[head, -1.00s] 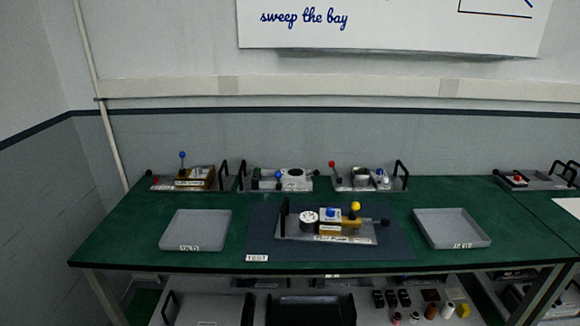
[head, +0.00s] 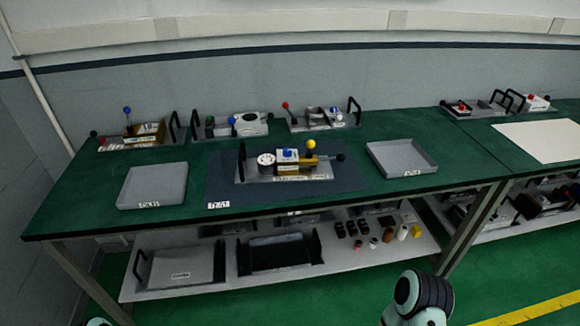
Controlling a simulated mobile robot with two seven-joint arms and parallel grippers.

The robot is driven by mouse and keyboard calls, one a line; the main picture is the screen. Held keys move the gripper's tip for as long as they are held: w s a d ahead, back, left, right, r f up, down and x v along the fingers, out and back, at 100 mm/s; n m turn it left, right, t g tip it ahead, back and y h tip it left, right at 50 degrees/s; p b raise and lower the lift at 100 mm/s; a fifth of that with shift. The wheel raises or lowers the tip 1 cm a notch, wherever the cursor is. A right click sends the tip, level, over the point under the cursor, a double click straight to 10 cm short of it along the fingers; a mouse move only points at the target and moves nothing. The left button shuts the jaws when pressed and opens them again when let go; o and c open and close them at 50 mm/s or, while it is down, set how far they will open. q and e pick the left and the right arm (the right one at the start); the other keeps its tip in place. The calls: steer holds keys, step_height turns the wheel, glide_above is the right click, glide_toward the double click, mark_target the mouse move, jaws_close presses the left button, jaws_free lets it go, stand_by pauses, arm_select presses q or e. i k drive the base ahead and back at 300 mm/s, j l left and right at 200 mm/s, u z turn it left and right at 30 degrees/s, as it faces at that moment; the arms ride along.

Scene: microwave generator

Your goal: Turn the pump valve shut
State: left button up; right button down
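A pump unit (head: 287,176) sits on a dark mat (head: 349,182) in the middle of the green bench (head: 345,136). It has a round white gauge (head: 266,160), a blue knob (head: 288,153), a brass block (head: 309,163) and a yellow ball-ended handle (head: 311,145). A black knob shows at its right end. Which of these is the pump valve I cannot tell; the labels are too small to read. Part of my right arm (head: 418,300) shows at the bottom edge. Neither gripper is in view.
Grey trays stand left (head: 153,186) and right (head: 400,158) of the mat. Several other units with handles line the back of the bench. A lower shelf (head: 345,265) holds plates and small parts. Open green floor lies in front.

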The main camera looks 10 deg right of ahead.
mark_target(288, 151)
steer(key=i+l, duration=0.15)
steer(key=l, duration=0.25)
steer(key=i+l, duration=0.15)
steer(key=l, duration=0.25)
steer(key=i+l+u, duration=0.1)
steer(key=l, duration=0.3)
steer(key=i+l, duration=0.15)
steer(key=l, duration=0.3)
